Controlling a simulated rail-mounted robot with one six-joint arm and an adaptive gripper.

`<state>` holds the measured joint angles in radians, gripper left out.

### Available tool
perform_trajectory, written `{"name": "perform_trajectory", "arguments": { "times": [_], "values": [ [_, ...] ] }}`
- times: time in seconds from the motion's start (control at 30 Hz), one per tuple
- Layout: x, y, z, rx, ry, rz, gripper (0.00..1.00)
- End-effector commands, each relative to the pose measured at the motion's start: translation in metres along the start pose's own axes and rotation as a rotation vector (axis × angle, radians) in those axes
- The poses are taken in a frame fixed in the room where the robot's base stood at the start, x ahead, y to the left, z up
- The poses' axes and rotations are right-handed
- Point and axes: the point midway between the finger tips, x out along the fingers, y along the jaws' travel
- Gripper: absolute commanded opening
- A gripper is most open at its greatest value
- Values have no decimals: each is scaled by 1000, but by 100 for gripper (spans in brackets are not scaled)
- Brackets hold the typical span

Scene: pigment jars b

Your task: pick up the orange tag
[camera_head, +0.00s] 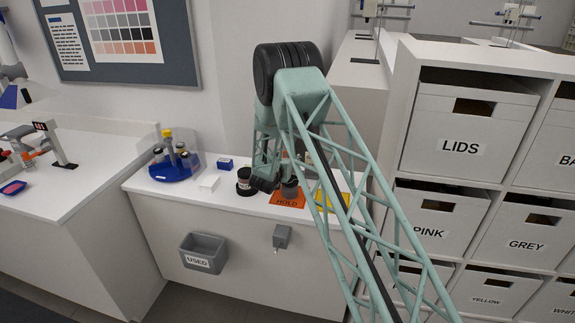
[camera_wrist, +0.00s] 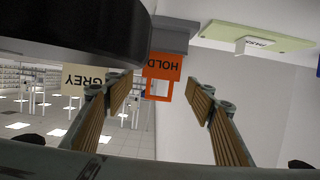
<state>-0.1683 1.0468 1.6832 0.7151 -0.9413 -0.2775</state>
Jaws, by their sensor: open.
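The orange tag (camera_wrist: 163,66) shows in the wrist view with the word HOLD upside down and an open orange loop below it. It adjoins a grey block above it. My gripper (camera_wrist: 158,95) is open, its two ribbed fingers apart to either side of the loop in the picture. Nothing is seen between the fingers touching them; the exact depth gap cannot be told. In the head view an orange HOLD patch (camera_head: 287,203) lies on the white counter; my arm hides much there, and I cannot make out the tag for certain.
A black rounded thing (camera_wrist: 80,25) looms close in the wrist view, beside a cream GREY card (camera_wrist: 76,80). In the head view a dark jar (camera_head: 244,187) stands left of the orange patch, and a blue carousel (camera_head: 173,172) further left. Labelled bins (camera_head: 455,135) stand right.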

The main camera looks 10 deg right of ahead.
Motion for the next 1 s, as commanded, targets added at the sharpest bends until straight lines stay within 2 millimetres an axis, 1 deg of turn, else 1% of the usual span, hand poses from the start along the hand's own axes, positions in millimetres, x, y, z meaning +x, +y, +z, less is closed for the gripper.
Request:
{"name": "perform_trajectory", "arguments": {
  "times": [0.1, 0.23, 0.8, 1.0],
  "values": [
    [11, 0, 0, 0, 0, 0, 50],
    [17, 0, 0, -1, 0, 0, 50],
    [18, 0, 0, -1, 0, 0, 50],
    [18, 0, 0, -1, 0, 0, 32]
  ]
}}
